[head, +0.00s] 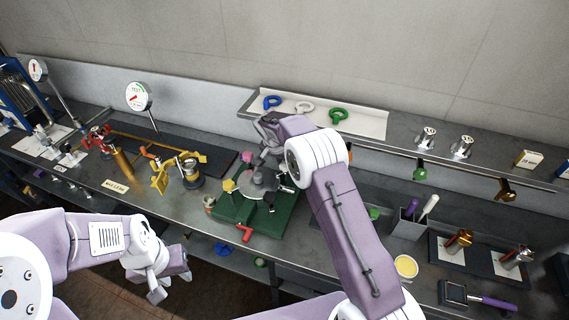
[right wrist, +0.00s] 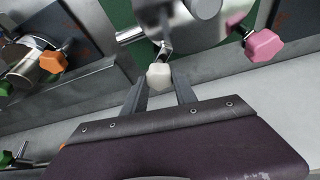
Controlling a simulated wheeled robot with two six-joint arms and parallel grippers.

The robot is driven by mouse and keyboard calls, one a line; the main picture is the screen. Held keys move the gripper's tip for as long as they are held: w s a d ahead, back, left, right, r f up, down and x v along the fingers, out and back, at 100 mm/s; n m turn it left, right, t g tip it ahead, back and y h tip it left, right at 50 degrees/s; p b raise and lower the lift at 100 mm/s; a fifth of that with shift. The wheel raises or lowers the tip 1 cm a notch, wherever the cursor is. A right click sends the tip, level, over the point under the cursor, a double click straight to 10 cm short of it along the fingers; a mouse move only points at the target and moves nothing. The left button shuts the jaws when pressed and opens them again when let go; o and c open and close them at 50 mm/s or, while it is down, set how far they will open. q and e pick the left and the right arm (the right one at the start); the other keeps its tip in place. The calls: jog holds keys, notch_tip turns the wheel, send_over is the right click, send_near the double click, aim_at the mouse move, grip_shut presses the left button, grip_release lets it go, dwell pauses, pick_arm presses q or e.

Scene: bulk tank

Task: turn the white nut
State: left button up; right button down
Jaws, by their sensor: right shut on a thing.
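The white nut (right wrist: 158,76) shows in the right wrist view, on a short metal stem at the edge of a round metal body. My right gripper (right wrist: 160,88) is shut on it, one finger on each side. In the head view my right gripper (head: 270,135) reaches over the far side of the grey round fixture (head: 258,183) on its green base (head: 236,208), and the white nut is hidden there. My left gripper (head: 170,283) hangs low at the left, in front of the bench, empty, its fingers apart.
A pink nut (right wrist: 264,45) sits right of the white one; a yellow nut (head: 228,185) and red handle (head: 244,233) are on the same fixture. Orange-handled fittings (right wrist: 52,62) stand nearby. A shelf tray (head: 370,124) with coloured rings runs behind.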

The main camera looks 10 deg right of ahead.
jog(key=shift+r, duration=0.1)
jog(key=c, duration=1)
grip_release()
jog(key=shift+r, duration=0.1)
jog(key=b+v, duration=0.1)
jog(key=v, duration=0.8)
jog(key=shift+b, duration=0.35)
